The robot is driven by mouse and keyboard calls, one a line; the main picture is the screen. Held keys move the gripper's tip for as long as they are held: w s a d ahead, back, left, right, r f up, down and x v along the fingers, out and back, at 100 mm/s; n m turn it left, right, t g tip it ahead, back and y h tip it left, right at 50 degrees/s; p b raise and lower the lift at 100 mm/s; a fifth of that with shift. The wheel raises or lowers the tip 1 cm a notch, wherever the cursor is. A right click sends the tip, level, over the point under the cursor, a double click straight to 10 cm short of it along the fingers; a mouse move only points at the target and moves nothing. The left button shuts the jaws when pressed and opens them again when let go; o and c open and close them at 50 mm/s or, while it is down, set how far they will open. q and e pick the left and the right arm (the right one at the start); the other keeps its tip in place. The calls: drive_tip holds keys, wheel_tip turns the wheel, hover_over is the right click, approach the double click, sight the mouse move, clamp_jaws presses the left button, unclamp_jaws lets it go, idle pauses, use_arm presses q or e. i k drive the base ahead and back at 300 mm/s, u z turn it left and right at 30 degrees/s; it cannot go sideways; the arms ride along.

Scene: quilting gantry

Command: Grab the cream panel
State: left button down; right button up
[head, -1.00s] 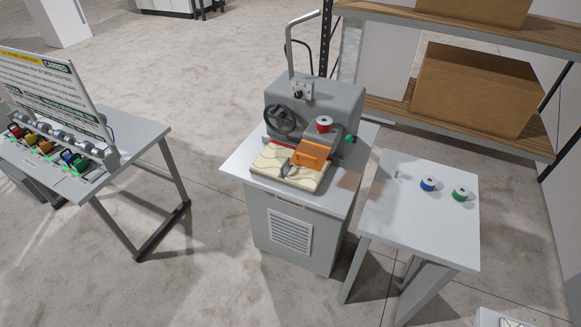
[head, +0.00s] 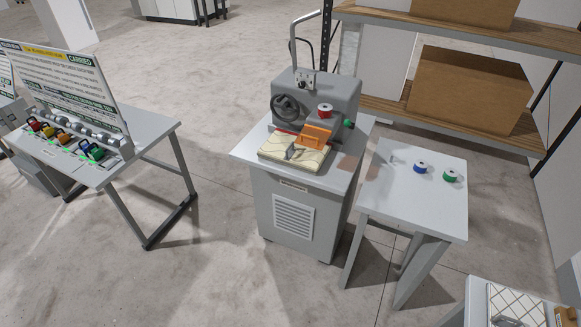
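A cream panel (head: 312,160) with wavy lines lies flat on the bed of the grey quilting machine (head: 335,98). An orange block-like part (head: 315,135) and a small grey bracket stand over it and hide some of its back and middle. A second pale panel (head: 511,296) with a diamond pattern lies on a low surface at the bottom right, cut off by the frame edge. Neither of my grippers is in view.
A grey side table (head: 408,205) with a blue spool (head: 420,167) and a green spool (head: 450,175) stands right of the machine. A table (head: 150,140) with padlocks and a sign board (head: 75,90) is at left. Shelving with boxes is behind. Open floor lies in front.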

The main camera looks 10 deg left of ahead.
sight(281, 148)
drive_tip(key=z, duration=0.05)
drive_tip(key=k, duration=0.6)
drive_tip(key=u, duration=1.05)
drive_tip(key=i, duration=0.95)
drive_tip(key=u, duration=0.5)
drive_tip(key=i, duration=0.9)
drive_tip(key=z, duration=0.65)
drive_tip(key=i, duration=0.7)
drive_tip(key=z, duration=0.7)
